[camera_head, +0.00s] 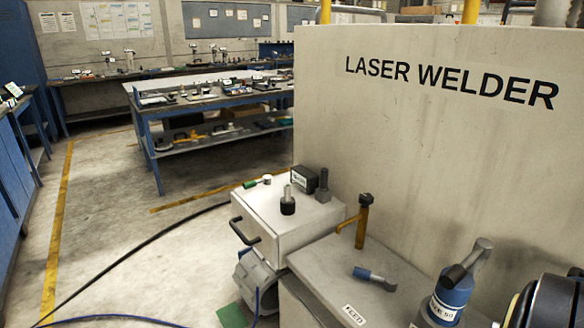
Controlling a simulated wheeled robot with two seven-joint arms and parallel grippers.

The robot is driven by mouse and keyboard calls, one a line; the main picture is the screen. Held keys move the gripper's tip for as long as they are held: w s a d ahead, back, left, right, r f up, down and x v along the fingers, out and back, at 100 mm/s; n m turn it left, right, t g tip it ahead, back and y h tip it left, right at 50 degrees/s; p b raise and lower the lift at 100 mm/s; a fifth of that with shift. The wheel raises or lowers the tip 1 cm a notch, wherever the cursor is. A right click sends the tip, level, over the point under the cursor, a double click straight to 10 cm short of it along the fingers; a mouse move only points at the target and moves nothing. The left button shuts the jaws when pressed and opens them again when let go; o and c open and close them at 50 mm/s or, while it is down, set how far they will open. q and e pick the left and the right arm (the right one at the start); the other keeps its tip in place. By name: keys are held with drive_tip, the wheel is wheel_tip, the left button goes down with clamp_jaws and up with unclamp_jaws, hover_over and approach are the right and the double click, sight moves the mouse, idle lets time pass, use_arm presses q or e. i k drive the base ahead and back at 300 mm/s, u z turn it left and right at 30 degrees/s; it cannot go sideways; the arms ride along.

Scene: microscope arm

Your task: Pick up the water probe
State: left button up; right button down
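No thing in the head view is clearly marked as the water probe, so I cannot tell which one it is. A small blue and grey cylinder (374,278) lies on the grey counter in front of the laser welder. A blue labelled container (447,303) with a bent grey and black top stands to its right. A brown-yellow tool with a black cap (362,222) stands upright at the counter's back left. A black knob-like piece with a metal stem (288,201) stands on the white drawer box. Neither of my grippers is in view.
The beige laser welder wall (440,150) closes off the back right. The white drawer box (270,217) has a black handle. A dark round part (552,302) fills the bottom right corner. A cable crosses the open floor (130,230) at left; blue workbenches (215,100) stand behind.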

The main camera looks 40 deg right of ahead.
sight(324, 177)
drive_tip(key=i, duration=1.95)
drive_tip(key=z, duration=3.35)
